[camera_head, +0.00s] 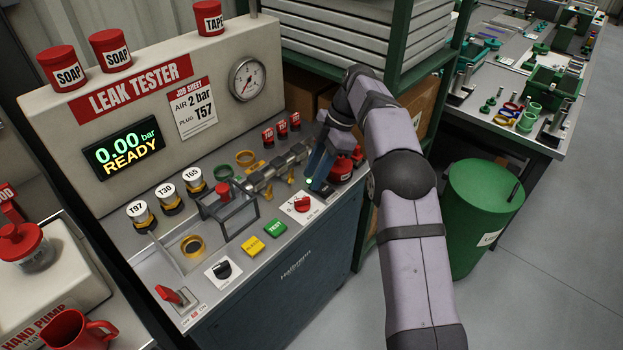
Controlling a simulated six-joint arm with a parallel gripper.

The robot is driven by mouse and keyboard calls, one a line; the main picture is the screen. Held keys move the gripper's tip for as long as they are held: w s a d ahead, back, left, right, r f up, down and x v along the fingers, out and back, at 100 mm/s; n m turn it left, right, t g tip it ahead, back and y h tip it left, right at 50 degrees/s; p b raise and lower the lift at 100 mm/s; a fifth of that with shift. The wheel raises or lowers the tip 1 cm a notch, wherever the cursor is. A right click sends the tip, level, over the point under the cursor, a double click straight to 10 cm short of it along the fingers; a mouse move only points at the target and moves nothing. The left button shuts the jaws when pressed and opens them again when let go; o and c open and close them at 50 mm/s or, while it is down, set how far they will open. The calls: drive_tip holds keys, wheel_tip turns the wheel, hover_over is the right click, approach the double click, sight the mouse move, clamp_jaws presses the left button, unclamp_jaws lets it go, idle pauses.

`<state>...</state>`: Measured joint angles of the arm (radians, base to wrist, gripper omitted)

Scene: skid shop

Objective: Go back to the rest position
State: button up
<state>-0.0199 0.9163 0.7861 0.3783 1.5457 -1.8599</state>
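My gripper (318,182) is at the right end of the leak tester (170,110), low over its bench top. It points down beside the right end of a metal pipe fitting (275,172) and left of a red round part (342,171). My arm comes in from the lower right and bends over at the top. The fingertips are small and partly hidden, so I cannot tell whether they are open, shut, or touching the fitting. The tester's display (124,147) reads 0.00 bar READY.
Plugs T97, T30 and T65 (193,182) stand on the bench left of a small frame guard (228,212). Red-capped parts (282,130) stand behind the fitting. A green-post rack (345,38) is behind my arm. A green bin (480,215) stands right; open floor lies beyond it.

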drive_tip(key=shift+r, duration=0.1)
idle(0.4)
drive_tip(key=s+d+m+h+p, duration=0.2)
drive_tip(key=s+d+m+p, duration=0.2)
drive_tip(key=s+m, duration=0.6)
drive_tip(key=s+d+r+m+t+h+p, duration=0.1)
drive_tip(key=s+d+m+p, duration=0.4)
drive_tip(key=s+m, duration=0.6)
drive_tip(key=s+d+h, duration=0.1)
drive_tip(key=s, duration=0.9)
drive_tip(key=shift+s+d+r, duration=0.2)
drive_tip(key=shift+s, duration=0.1)
